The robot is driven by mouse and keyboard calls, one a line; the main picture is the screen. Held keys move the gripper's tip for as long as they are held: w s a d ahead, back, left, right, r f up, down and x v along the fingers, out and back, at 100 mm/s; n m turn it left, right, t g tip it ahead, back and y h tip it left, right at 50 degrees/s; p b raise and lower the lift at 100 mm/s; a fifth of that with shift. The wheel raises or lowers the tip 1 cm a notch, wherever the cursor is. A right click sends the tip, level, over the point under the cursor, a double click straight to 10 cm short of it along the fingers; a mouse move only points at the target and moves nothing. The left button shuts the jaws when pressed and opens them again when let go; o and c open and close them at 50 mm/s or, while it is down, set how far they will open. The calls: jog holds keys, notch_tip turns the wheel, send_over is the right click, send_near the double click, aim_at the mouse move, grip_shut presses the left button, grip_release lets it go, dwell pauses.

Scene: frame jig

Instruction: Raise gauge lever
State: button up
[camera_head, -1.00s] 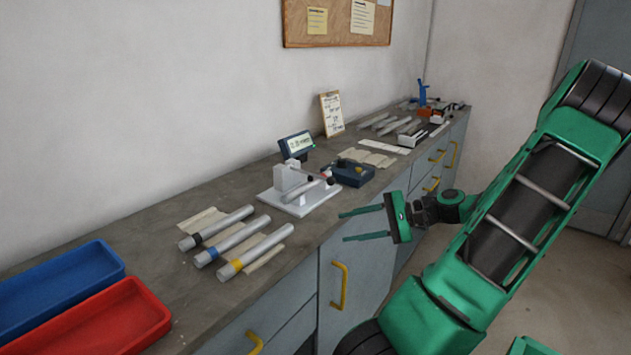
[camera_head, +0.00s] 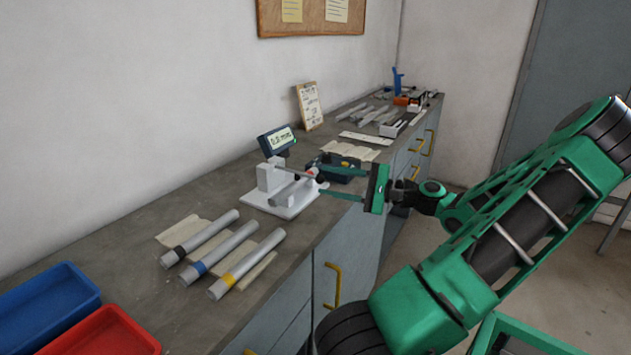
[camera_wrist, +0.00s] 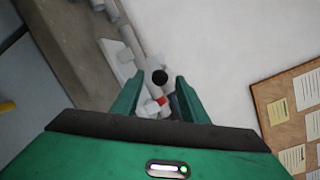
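The gauge (camera_head: 270,178) is a light grey stand on a white base plate (camera_head: 288,209) at the counter's front edge. A dark digital display (camera_head: 277,140) stands behind it. I cannot tell whether the fingers touch the lever.
Three grey tubes with black, blue and yellow bands (camera_head: 222,252) lie on a cloth to the left. A dark blue box (camera_head: 340,168) stands close behind my fingers. Blue (camera_head: 45,305) and red (camera_head: 105,335) trays are at front left. A clipboard (camera_head: 309,106) leans on the wall.

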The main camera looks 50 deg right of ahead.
aim_at(320, 177)
jog(key=shift+x, duration=1.95)
jog(key=shift+c, duration=0.2)
grip_shut()
jog(key=shift+r, duration=0.1)
